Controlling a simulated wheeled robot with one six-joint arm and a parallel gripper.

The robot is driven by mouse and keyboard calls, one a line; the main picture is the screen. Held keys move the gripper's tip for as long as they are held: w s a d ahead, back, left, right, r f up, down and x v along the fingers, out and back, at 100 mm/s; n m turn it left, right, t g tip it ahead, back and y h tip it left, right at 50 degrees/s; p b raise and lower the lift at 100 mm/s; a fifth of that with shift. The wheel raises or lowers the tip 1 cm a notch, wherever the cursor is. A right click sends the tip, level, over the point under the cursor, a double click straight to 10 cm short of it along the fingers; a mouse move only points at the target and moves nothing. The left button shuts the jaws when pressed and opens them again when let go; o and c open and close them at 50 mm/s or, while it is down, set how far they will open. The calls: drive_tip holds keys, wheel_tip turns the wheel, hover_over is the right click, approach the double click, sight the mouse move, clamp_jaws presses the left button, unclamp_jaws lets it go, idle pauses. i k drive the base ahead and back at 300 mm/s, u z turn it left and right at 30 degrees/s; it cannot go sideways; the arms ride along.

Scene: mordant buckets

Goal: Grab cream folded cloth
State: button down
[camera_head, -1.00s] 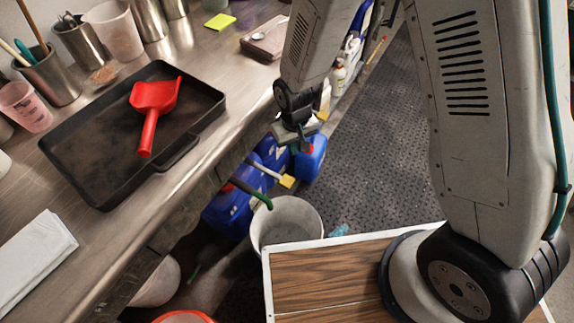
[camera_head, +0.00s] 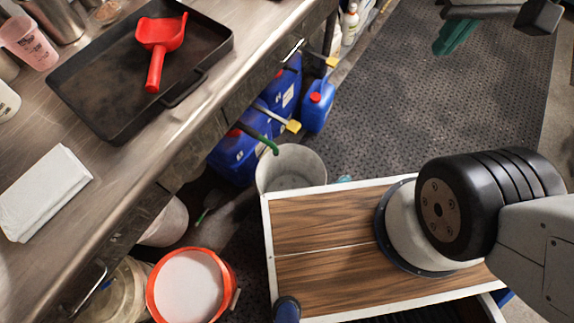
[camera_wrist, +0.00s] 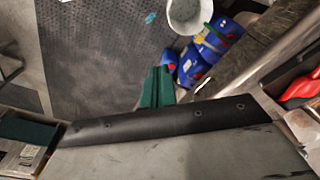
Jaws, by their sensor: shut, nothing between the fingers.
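The cream folded cloth (camera_head: 45,191) looks near white and lies flat on the steel counter at the left of the head view. I do not make it out in the wrist view. My gripper (camera_head: 441,47) is at the top right of the head view, over the dark floor mat and far from the cloth. Its green fingers (camera_wrist: 158,72) are together and empty in the wrist view.
A black tray (camera_head: 75,88) holding a red scoop (camera_head: 158,45) sits behind the cloth on the counter (camera_head: 120,185). Below the counter edge are a pale bucket (camera_head: 290,170), blue jugs (camera_head: 318,107) and an orange-rimmed bucket (camera_head: 190,285).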

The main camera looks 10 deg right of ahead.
sight(41, 193)
drive_tip(key=u, duration=0.55)
drive_tip(key=k, duration=1.4)
drive_tip(key=u, duration=0.55)
drive_tip(key=i, duration=1.05)
drive_tip(key=u, duration=0.1)
